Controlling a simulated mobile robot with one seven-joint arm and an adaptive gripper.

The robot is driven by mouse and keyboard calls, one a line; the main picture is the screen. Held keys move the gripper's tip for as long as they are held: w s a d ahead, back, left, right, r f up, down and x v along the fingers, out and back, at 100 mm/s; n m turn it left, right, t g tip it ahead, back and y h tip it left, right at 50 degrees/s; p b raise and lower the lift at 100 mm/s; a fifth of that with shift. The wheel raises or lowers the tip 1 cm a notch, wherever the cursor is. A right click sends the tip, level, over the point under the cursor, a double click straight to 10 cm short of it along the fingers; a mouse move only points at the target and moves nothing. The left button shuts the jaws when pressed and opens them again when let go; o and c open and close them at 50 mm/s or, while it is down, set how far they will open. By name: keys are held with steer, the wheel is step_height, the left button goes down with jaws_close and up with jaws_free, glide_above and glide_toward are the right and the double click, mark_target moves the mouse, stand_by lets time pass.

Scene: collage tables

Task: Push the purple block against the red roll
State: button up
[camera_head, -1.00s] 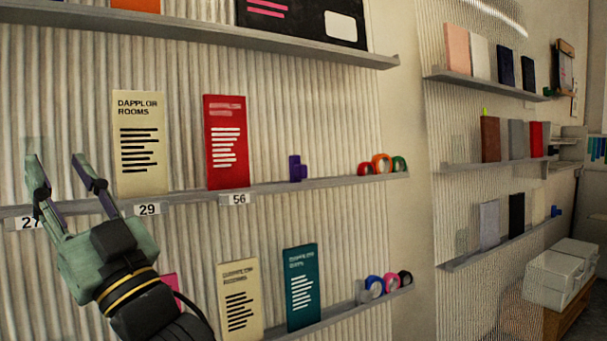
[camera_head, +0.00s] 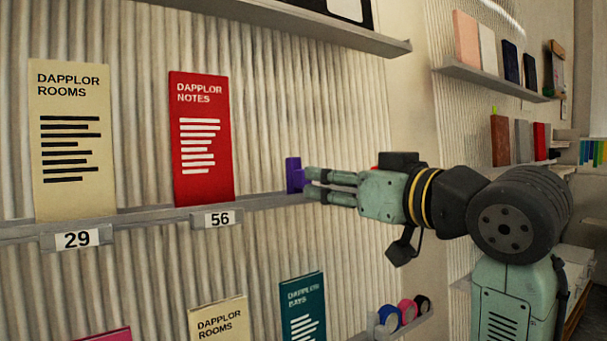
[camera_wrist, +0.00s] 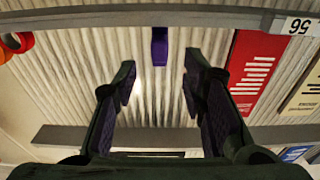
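The purple block (camera_head: 294,175) stands upright on the middle shelf, right of the red "Dapplor Notes" card. My gripper (camera_head: 308,183) is just right of it in the head view, fingers pointing left. In the wrist view, which is upside down, the block (camera_wrist: 160,47) shows ahead, between and beyond the fingertips (camera_wrist: 160,68). The fingers are spread apart with nothing between them. Whether a fingertip touches the block is unclear. The red roll (camera_wrist: 25,41) lies at the wrist view's upper left, apart from the block; in the head view my arm mostly hides it.
The middle shelf (camera_head: 258,202) carries the red card (camera_head: 203,140) and a cream card (camera_head: 72,135) on the left. An orange roll (camera_wrist: 5,53) is beside the red one. A higher shelf (camera_head: 300,22) and lower cards and rolls surround my arm.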

mark_target(303, 177)
steer(key=p+x, duration=0.1)
steer(key=x, duration=0.6)
steer(key=shift+w+a, duration=0.25)
steer(key=shift+w, duration=0.05)
steer(key=shift+c, duration=0.3)
jaws_close()
